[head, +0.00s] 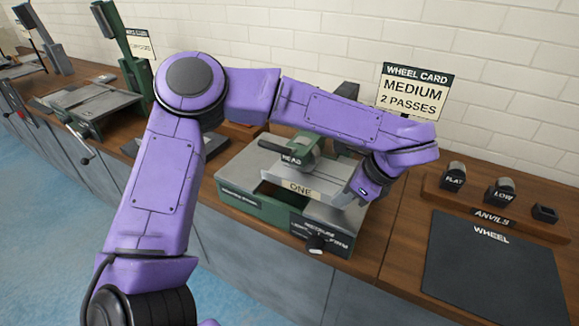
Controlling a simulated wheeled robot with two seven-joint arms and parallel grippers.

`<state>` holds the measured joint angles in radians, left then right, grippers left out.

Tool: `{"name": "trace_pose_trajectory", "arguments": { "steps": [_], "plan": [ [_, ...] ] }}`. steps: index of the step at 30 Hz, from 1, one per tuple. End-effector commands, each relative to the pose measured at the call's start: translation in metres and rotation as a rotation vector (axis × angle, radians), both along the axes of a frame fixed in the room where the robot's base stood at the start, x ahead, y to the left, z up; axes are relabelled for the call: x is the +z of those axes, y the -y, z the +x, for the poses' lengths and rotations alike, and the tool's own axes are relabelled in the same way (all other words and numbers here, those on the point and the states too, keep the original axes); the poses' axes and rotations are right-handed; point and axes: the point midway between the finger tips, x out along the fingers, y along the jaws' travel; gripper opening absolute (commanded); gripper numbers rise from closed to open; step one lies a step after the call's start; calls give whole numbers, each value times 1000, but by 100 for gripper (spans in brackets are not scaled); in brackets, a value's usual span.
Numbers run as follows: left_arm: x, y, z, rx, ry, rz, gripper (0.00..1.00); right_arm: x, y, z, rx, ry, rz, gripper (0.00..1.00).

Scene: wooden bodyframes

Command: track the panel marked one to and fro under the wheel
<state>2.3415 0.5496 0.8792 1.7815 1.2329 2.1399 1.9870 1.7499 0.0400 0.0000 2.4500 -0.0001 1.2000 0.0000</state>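The panel marked ONE (300,189) is a flat grey sheet with a pale front label. It lies on the green wheel machine (240,205), under its upper arm marked READ (291,159). My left gripper (347,198) is at the right end of the panel, pointing down and to the left at its edge. The wrist hides the fingertips in part, so I cannot tell whether they are closed on the panel. The wheel's contact with the panel is hidden. My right gripper is out of view.
A wheel card (413,90) reading "MEDIUM 2 PASSES" stands behind my wrist. A rack of anvils (491,217) and a dark mat marked WHEEL (495,265) lie to the right. Another green machine (100,103) stands at the left.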

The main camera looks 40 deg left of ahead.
Motion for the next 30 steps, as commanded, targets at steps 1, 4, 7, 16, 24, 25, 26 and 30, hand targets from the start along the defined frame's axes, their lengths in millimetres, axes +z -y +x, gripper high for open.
{"name": "trace_pose_trajectory", "arguments": {
  "steps": [1,4,7,16,24,25,26,30],
  "plan": [
    [-3,-3,-1,0,-6,2,0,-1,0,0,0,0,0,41],
    [-3,-10,-3,2,-6,2,0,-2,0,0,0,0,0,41],
    [-3,-16,-5,3,-6,2,0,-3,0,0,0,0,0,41],
    [-3,-34,-9,4,-6,3,0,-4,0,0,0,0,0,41],
    [-3,-49,-12,4,-6,3,0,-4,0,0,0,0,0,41],
    [-2,-51,-13,4,-6,3,0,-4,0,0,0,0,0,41],
    [-3,-53,-13,4,-6,3,0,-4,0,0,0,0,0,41],
    [-3,-60,-15,2,-5,3,0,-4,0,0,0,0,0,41]
  ]
}}
